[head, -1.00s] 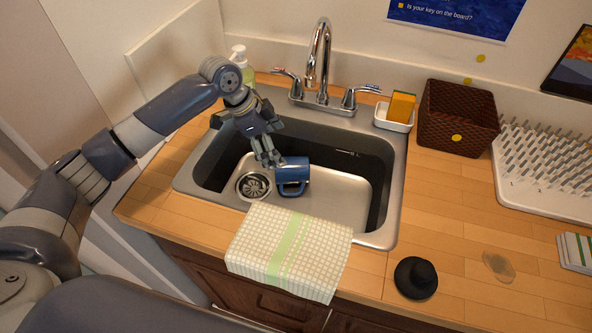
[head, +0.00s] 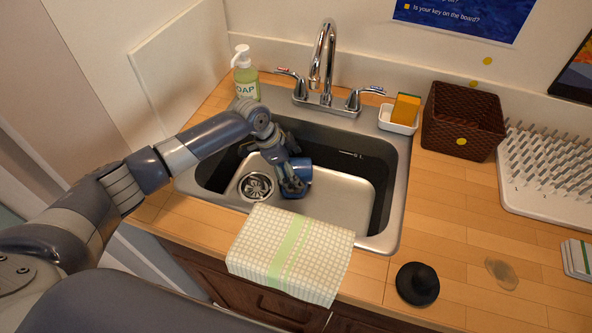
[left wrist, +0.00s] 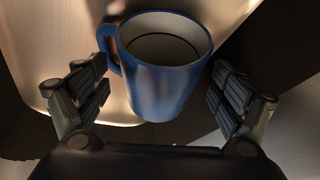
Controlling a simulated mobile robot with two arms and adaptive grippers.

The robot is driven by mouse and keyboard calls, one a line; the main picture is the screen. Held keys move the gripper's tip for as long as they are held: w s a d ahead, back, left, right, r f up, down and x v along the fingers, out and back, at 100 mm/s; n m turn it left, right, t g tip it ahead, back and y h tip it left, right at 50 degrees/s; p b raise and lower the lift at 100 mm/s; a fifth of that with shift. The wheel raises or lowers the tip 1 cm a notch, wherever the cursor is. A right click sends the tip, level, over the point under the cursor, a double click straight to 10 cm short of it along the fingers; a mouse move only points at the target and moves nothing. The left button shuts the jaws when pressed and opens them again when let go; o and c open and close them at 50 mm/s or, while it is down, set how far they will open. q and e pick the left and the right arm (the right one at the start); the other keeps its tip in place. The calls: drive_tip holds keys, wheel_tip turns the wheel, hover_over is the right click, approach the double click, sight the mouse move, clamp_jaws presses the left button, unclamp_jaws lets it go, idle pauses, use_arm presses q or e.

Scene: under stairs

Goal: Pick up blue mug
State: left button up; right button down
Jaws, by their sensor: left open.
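The blue mug (head: 303,172) is in the sink basin, partly hidden behind my left gripper in the head view. In the left wrist view the mug (left wrist: 165,75) shows its open rim and dark inside, with its handle at the left. My left gripper (head: 294,190) is down in the basin at the mug. In the left wrist view its open fingers (left wrist: 160,92) stand on either side of the mug, with a gap visible at the right. The left finger is near the handle; I cannot tell whether they touch. My right gripper is not in view.
The steel sink (head: 398,190) has a faucet (head: 323,65) at its back and a checked towel (head: 270,255) over its front edge. A soap bottle (head: 246,80), a sponge dish (head: 397,120) and a brown basket (head: 460,118) stand around it. A black stopper (head: 417,284) lies on the counter.

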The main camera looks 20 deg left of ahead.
use_arm(q)
drive_tip(key=shift+w+d+f, duration=0.1)
drive_tip(key=shift+f, duration=0.25)
drive_tip(key=c, duration=1.4)
drive_tip(key=shift+r, duration=0.1)
wheel_tip(320, 180, up, 10)
drive_tip(key=shift+b, duration=0.65)
drive_tip(key=o, duration=0.6)
drive_tip(key=c, duration=0.8)
